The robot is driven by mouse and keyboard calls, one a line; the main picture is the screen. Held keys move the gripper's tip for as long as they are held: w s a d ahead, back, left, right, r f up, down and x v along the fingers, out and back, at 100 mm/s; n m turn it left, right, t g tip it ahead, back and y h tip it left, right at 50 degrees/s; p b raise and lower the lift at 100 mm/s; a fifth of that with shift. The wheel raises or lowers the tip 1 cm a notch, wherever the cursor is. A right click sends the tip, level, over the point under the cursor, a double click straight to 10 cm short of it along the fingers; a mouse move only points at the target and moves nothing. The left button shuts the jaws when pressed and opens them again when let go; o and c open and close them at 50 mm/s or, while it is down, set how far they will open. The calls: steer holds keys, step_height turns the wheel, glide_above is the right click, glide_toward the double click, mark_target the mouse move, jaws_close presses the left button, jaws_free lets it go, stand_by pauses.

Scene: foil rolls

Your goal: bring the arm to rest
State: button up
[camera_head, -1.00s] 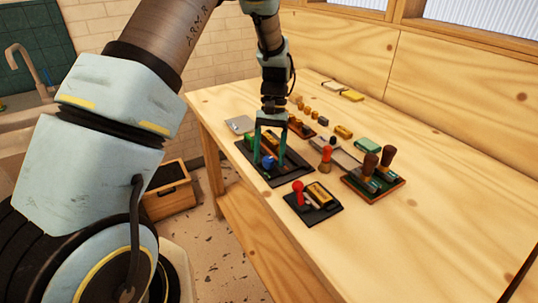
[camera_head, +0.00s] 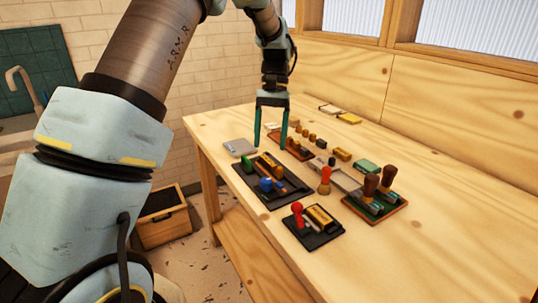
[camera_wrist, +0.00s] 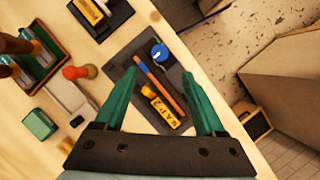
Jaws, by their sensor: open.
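My gripper (camera_head: 270,124) hangs above the workbench with its two green fingers spread apart and nothing between them. In the wrist view my gripper (camera_wrist: 163,100) is open over a dark tray (camera_wrist: 182,72). The tray (camera_head: 283,201) lies on the bench below and holds a blue-topped item (camera_head: 266,184), a green item (camera_head: 248,163) and a yellow block (camera_head: 269,164). In the wrist view the blue round top (camera_wrist: 159,53) and the yellow labelled block (camera_wrist: 168,113) lie in it, with a gap between them and the fingers.
A smaller dark tray (camera_head: 317,238) with a red-knobbed item (camera_head: 297,213) is in front. A tray with brown-handled stamps (camera_head: 371,186) stands to the right. A red-topped piece (camera_head: 325,180) stands between. The bench's right side (camera_head: 450,200) is clear. A wooden crate (camera_head: 162,232) is on the floor.

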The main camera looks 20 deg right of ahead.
steer(key=shift+r, duration=0.2)
stand_by(0.3)
steer(key=a+n+t+h, duration=0.2)
steer(key=a+n, duration=0.1)
steer(key=a, duration=1.3)
steer(key=s+a+f+n+t, duration=0.1)
steer(key=s+a, duration=0.3)
steer(key=a, duration=0.3)
steer(key=s+a+f+n+t, duration=0.1)
steer(key=s+a+t, duration=0.1)
steer(key=s+a, duration=0.2)
steer(key=a, duration=0.2)
steer(key=shift+s+a+h, duration=0.25)
steer(key=shift+a+h, duration=0.05)
steer(key=shift+a, duration=0.1)
